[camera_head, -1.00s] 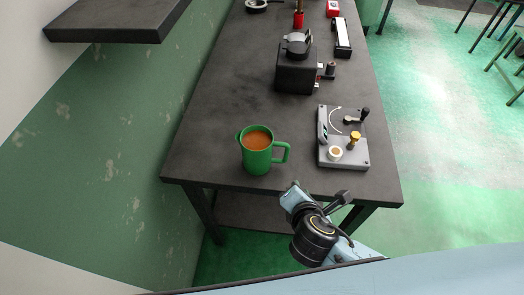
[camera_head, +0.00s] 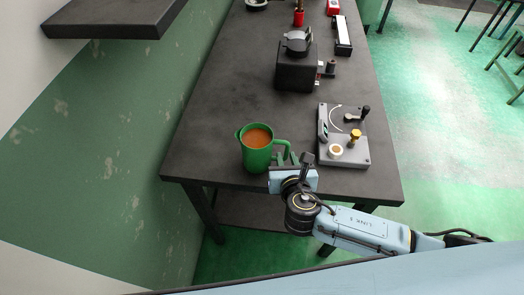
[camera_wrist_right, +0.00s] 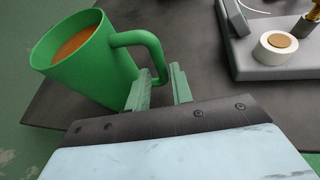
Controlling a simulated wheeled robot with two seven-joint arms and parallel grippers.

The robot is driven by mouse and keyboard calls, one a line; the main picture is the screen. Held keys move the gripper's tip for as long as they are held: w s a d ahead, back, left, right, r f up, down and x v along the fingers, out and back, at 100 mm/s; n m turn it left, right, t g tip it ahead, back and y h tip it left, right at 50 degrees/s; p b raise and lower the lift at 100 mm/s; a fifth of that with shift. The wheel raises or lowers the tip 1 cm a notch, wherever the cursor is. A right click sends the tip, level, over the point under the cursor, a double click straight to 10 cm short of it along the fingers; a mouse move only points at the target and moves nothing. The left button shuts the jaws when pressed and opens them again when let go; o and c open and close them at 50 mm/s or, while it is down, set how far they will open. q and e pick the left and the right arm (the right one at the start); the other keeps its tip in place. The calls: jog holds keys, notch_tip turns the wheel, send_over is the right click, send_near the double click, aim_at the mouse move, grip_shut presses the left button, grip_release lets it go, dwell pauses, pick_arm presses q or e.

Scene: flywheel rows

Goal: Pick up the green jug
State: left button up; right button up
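The green jug (camera_head: 256,152) stands upright near the front edge of the dark table, filled with an orange-brown liquid. Its handle points right in the head view. In the right wrist view the jug (camera_wrist_right: 93,72) is at upper left, with its handle (camera_wrist_right: 146,44) curving toward the fingers. My right gripper (camera_head: 288,158) is at the jug's handle side. In the right wrist view its two green fingers (camera_wrist_right: 160,88) are apart, close to the handle's lower part; I cannot tell whether they touch it. My left gripper is not in view.
A grey device plate (camera_head: 343,150) with a brass knob and white ring stands right of the jug. A black box-like machine (camera_head: 296,72) stands farther back. A green wall (camera_head: 110,140) runs along the left. Bare tabletop (camera_head: 205,140) lies left of the jug.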

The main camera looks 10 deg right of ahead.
jog(key=x, duration=0.4)
jog(key=shift+w+d+f+b, duration=0.1)
jog(key=shift+w+f+b, duration=0.15)
jog(key=shift+f+b, duration=0.1)
grip_shut()
dwell(1.0)
jog(key=shift+r, duration=0.1)
